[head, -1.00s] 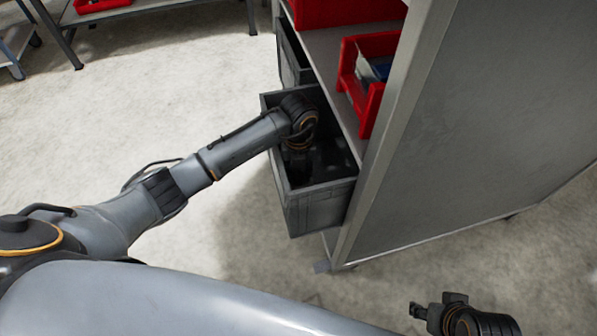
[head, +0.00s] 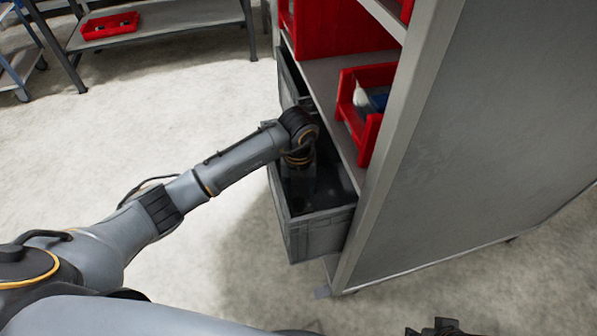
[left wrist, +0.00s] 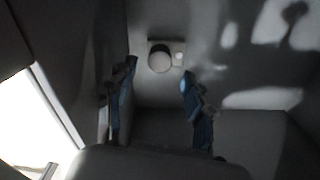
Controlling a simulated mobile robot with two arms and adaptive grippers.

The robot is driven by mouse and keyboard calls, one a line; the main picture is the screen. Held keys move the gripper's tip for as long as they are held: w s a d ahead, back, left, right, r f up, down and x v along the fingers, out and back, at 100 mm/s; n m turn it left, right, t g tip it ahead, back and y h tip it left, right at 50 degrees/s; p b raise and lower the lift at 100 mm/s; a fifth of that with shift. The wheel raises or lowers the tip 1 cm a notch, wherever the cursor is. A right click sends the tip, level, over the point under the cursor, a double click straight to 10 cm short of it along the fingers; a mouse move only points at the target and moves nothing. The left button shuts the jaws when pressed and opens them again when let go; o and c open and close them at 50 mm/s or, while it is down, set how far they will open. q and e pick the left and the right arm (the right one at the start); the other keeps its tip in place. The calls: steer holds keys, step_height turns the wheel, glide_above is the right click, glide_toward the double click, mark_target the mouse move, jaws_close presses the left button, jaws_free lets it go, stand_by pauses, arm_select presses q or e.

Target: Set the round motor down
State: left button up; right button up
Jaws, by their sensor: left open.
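The round motor (left wrist: 160,58) is a small grey round body on a squarish light base. In the left wrist view it sits on the floor of the grey bin, beyond my fingertips and apart from them. My left gripper (left wrist: 158,82) is open, with one blue-padded finger on each side of the picture and nothing between them. In the head view my left gripper (head: 300,182) reaches down into the grey bin (head: 318,236), and its fingers and the motor are hard to make out in the dark inside. My right gripper (head: 440,328) shows only in part at the bottom edge.
The bin juts out from a grey shelf unit (head: 470,140). A red bin (head: 372,140) with a white and a blue item stands on the shelf just right of my left wrist. A workbench with a red tray (head: 110,25) is at the far left. The floor between is clear.

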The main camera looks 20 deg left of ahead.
mark_target(298, 201)
arm_select(q)
step_height(298, 201, up, 8)
steer(key=p, duration=0.1)
arm_select(e)
steer(key=x, duration=0.2)
steer(key=s+x, duration=0.1)
steer(key=x, duration=0.2)
steer(key=shift+f, duration=0.45)
